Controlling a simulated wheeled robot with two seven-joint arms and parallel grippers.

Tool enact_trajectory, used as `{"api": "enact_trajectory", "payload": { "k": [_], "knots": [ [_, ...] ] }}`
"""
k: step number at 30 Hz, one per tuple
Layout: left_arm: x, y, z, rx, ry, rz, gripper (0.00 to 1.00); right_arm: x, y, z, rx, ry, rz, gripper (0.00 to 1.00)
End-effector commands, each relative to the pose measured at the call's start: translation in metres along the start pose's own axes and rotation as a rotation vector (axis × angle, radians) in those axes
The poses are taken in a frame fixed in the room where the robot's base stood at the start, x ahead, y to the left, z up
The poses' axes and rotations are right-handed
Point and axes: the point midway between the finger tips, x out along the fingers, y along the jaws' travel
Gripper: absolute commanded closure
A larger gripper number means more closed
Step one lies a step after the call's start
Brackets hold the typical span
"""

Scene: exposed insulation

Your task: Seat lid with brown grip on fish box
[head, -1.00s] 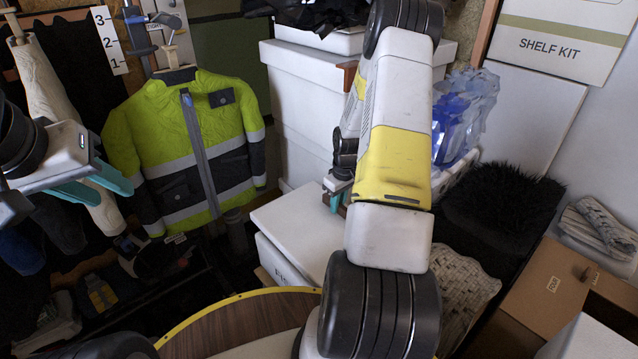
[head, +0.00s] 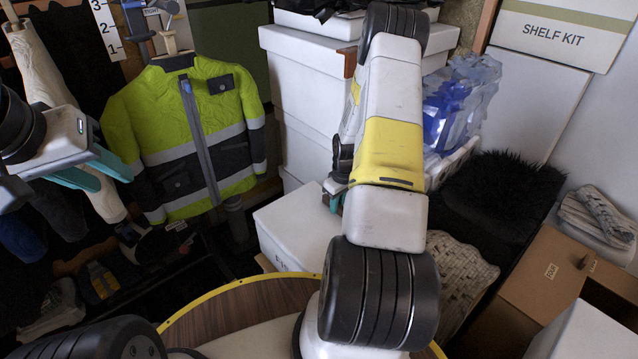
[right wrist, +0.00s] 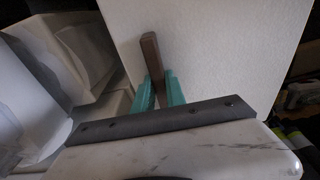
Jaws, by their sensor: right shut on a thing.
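The fish box (head: 278,250) is white, with partly hidden dark lettering on its front, and stands low in the middle of the head view. The white lid (head: 295,213) shows as a flat top over it; I cannot tell whether it is fully down. In the right wrist view the lid (right wrist: 220,50) is a broad pale panel with a brown bar grip (right wrist: 153,55). My right gripper (right wrist: 158,88) is shut on this grip with its teal fingers on either side. In the head view my right arm hides much of it. My left gripper (head: 98,172) is open and empty at the left.
A yellow-green jacket (head: 190,130) hangs behind the box. Tall white boxes (head: 305,90) are stacked at the back. A blue plastic bundle (head: 455,105), a black furry item (head: 500,190) and a cardboard box (head: 550,280) lie to the right. A round wooden surface (head: 230,310) is in front.

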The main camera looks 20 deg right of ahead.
Motion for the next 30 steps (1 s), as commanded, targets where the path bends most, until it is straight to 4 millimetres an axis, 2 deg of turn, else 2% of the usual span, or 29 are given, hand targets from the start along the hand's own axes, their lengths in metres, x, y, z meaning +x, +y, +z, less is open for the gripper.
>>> {"api": "enact_trajectory", "payload": {
  "k": [6, 7, 10, 20, 23, 30],
  "knots": [
    [0.0, 0.0, 0.0, 0.0, 0.0, 0.0, 0.64, 0.0, 0.0, 0.0, 0.0, 0.0, 0.0, 1.0],
    [0.0, 0.0, 0.0, 0.0, 0.0, 0.0, 0.64, 0.0, 0.0, 0.0, 0.0, 0.0, 0.0, 0.78],
    [0.0, 0.0, 0.0, 0.0, 0.0, 0.0, 0.64, 0.0, 0.0, 0.0, 0.0, 0.0, 0.0, 0.59],
    [0.0, 0.0, 0.0, 0.0, 0.0, 0.0, 0.64, -0.002, 0.0, 0.0, 0.001, 0.0, 0.001, 0.59],
    [0.0, 0.0, 0.0, 0.0, 0.0, 0.0, 0.64, -0.011, 0.001, -0.001, 0.001, 0.002, 0.002, 0.59],
    [0.0, 0.0, 0.0, 0.0, 0.0, 0.0, 0.64, -0.053, 0.001, -0.001, 0.002, 0.003, 0.002, 0.59]
  ]
}}
